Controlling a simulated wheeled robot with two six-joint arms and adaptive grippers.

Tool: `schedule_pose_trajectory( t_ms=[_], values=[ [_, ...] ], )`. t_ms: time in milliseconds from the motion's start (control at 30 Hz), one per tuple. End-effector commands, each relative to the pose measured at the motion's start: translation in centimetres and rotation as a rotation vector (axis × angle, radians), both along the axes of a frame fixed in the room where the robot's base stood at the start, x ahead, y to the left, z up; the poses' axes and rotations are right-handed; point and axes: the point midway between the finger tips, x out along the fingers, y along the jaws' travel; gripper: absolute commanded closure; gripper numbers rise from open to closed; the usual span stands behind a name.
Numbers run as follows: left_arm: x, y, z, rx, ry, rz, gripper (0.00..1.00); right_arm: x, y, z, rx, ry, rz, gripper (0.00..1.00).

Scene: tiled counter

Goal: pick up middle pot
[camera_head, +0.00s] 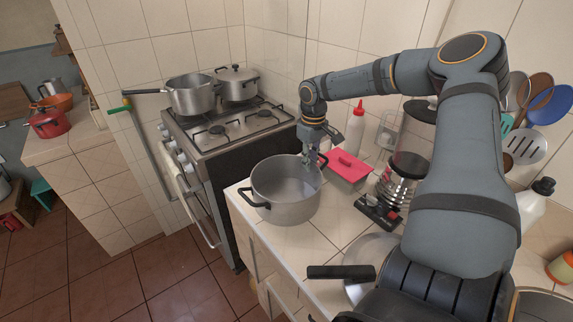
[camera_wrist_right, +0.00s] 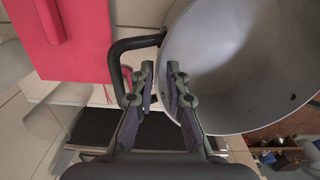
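A large open grey metal pot (camera_head: 284,211) with dark side handles stands upright on the tiled counter, just right of the stove. My right gripper (camera_head: 317,160) points down at the pot's far right rim. In the right wrist view, the pot (camera_wrist_right: 250,60) fills the right side, and its black loop handle (camera_wrist_right: 119,58) sticks out to the left. There my right gripper (camera_wrist_right: 161,82) has its fingers apart, one overlapping the pot's wall and the other beside the handle's end. I cannot tell whether they touch. My left gripper is not in view.
A lidded pot (camera_head: 238,84) and a saucepan (camera_head: 190,97) stand on the stove (camera_head: 200,131). Beside the counter pot are a red box (camera_head: 347,168), a white bottle with a red cap (camera_head: 355,130) and a glass coffee maker (camera_head: 403,178). A pan handle (camera_head: 341,272) lies in front.

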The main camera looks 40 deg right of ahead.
Motion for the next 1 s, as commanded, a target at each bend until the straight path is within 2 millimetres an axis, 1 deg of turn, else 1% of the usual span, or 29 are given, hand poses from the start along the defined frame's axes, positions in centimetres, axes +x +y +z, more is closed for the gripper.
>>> schedule_pose_trajectory(
  t_ms=[33,133,200,267,467,567,1000],
  values=[
    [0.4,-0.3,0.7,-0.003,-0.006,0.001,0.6,-0.2,0.0,-0.7,0.002,0.006,0.0,0.86],
    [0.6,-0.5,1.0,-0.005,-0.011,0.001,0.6,-0.2,-0.1,-2.5,0.0,0.005,0.0,0.86],
    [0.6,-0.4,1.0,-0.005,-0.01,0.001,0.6,-0.2,-0.1,-3.3,-0.001,0.003,0.0,0.86],
    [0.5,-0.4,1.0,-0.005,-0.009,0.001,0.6,-0.2,-0.1,-3.6,-0.001,0.002,0.0,0.86],
    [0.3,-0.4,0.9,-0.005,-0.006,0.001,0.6,-0.1,-0.1,-3.7,0.0,0.0,0.0,0.86],
    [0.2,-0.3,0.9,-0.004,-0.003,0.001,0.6,-0.1,-0.1,-3.7,0.0,0.0,0.0,0.99],
    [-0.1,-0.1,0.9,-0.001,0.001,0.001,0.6,-0.1,-0.1,-3.7,0.0,0.0,0.0,1.0]
  ],
)
